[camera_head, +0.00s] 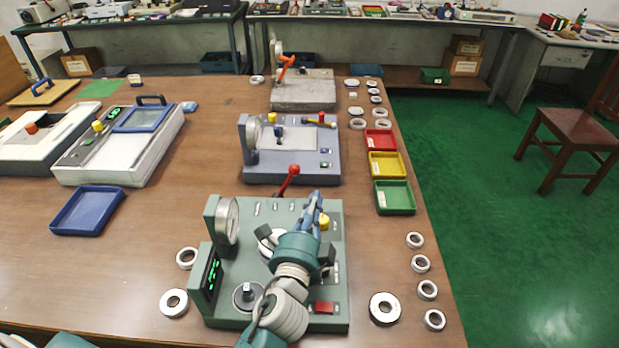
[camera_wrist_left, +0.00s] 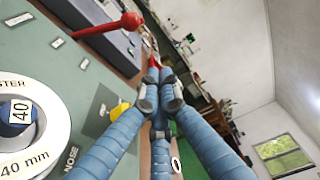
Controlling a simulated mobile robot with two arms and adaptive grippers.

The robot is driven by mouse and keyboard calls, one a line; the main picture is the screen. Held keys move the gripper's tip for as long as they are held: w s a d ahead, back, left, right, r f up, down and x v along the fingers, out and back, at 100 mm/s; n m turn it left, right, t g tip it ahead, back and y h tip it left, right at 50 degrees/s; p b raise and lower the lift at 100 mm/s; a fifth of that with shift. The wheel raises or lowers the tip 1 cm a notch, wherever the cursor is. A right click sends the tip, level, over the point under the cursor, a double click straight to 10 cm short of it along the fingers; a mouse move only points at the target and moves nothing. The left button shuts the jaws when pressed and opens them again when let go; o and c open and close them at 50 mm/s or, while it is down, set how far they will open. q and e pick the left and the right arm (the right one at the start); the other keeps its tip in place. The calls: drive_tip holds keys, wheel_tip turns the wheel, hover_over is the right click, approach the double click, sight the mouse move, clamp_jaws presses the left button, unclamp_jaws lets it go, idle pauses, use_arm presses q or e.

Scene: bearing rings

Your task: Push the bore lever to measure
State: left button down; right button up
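The green bore gauge (camera_head: 270,318) stands at the front of the table with a dial (camera_head: 228,220) and a green-lit display (camera_head: 210,280). Its red lever with a ball knob (camera_head: 294,170) rises at the back edge; the knob also shows in the wrist view (camera_wrist_left: 132,20). A white ring (camera_head: 268,240) sits on the gauge, partly hidden by my arm; the wrist view shows it marked 40 mm (camera_wrist_left: 45,130). My left gripper (camera_head: 317,200) hangs over the gauge's right part, right of the lever and apart from it. Its blue fingers (camera_wrist_left: 160,88) are together and empty. My right gripper is not in view.
A yellow knob (camera_head: 324,222) and a red button (camera_head: 323,307) are close to my left gripper. A blue-grey gauge (camera_head: 290,165) stands behind. Red (camera_head: 380,141), yellow (camera_head: 386,164) and green (camera_head: 394,197) trays and several loose rings line the right side. A blue tray (camera_head: 88,210) lies left.

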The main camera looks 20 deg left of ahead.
use_arm(q)
drive_tip(key=shift+w+f, duration=0.4)
drive_tip(key=shift+f, duration=0.15)
drive_tip(key=shift+r, duration=0.15)
drive_tip(key=shift+s, duration=0.1)
drive_tip(key=shift+w, duration=0.2)
drive_tip(key=w, duration=0.3)
drive_tip(key=w+p, duration=0.1)
drive_tip(key=w, duration=0.2)
drive_tip(key=w+a, duration=0.1)
drive_tip(key=w, duration=0.2)
drive_tip(key=shift+w, duration=0.15)
drive_tip(key=a+p, duration=0.1)
drive_tip(key=s+a+p, duration=0.1)
drive_tip(key=a, duration=0.1)
drive_tip(key=shift+r, duration=0.1)
drive_tip(key=shift+s+a, duration=0.25)
drive_tip(key=shift+a, duration=0.1)
drive_tip(key=shift+w, duration=0.1)
